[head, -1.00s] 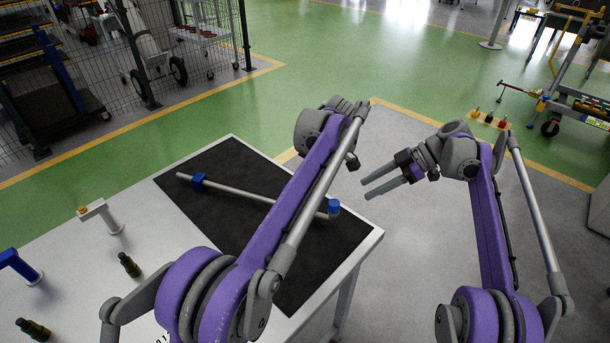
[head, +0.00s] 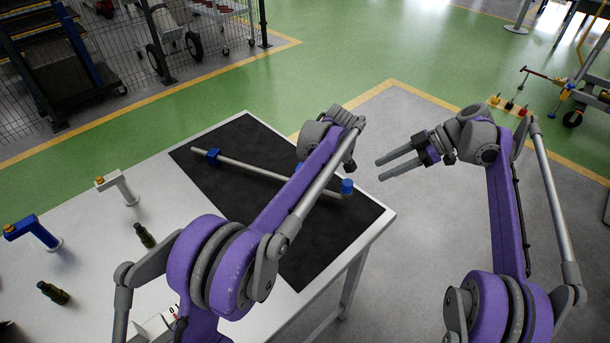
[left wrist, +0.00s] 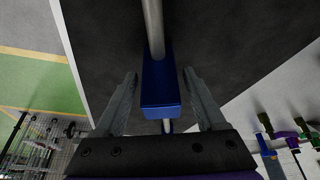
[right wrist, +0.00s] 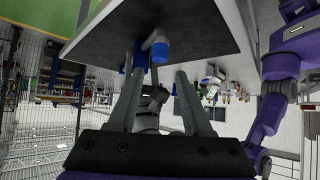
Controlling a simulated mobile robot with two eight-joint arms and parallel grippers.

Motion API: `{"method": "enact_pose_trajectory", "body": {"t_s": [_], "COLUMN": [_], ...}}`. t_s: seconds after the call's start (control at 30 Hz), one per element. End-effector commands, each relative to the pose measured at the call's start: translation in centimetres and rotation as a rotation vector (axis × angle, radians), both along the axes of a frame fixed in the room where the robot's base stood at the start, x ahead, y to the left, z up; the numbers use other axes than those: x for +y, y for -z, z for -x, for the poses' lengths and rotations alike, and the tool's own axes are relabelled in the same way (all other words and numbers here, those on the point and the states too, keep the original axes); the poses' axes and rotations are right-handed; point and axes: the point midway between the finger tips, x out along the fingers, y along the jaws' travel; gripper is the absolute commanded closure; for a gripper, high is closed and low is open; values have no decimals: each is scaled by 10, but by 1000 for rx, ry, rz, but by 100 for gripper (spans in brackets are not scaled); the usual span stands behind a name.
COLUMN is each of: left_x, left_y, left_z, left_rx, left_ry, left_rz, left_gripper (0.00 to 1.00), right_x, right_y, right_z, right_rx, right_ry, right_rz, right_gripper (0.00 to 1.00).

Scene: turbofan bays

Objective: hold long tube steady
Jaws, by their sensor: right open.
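The long tube (head: 255,170) is a thin grey rod lying on the black mat (head: 325,235) of the table. It has a blue block (head: 213,156) near its left end and a blue cap (head: 347,186) at its right end. My left arm crosses above it in the head view and hides my left gripper. In the left wrist view my left gripper (left wrist: 160,76) is open, with the tube and a blue part (left wrist: 160,85) showing between its fingers, not gripped. My right gripper (head: 380,168) is open and empty, off the table's right edge, pointing toward the capped end.
A white post (head: 122,187), a blue post (head: 35,232) and dark green-black bottle-like pieces (head: 145,235) stand or lie on the white table's left part. A wire fence (head: 110,65) runs at the back left.

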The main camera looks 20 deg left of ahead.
Motion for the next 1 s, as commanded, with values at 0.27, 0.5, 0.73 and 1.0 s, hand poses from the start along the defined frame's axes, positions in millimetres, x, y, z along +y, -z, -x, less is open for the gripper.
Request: {"method": "enact_pose_trajectory", "body": {"t_s": [0.27,0.5,0.73,1.0], "left_x": [0,0,0,0], "left_y": [0,0,0,0], "left_z": [0,0,0,0], "left_rx": [0,0,0,-1], "left_ry": [0,0,0,1], "left_rz": [0,0,0,0], "left_gripper": [80,100,100,100], "right_x": [0,0,1,15], "right_y": [0,0,-1,-20], "right_z": [0,0,1,15], "right_rx": [0,0,3,28], "right_ry": [0,0,9,207], "right_rz": [0,0,9,163], "right_gripper": [50,50,28,27]}}
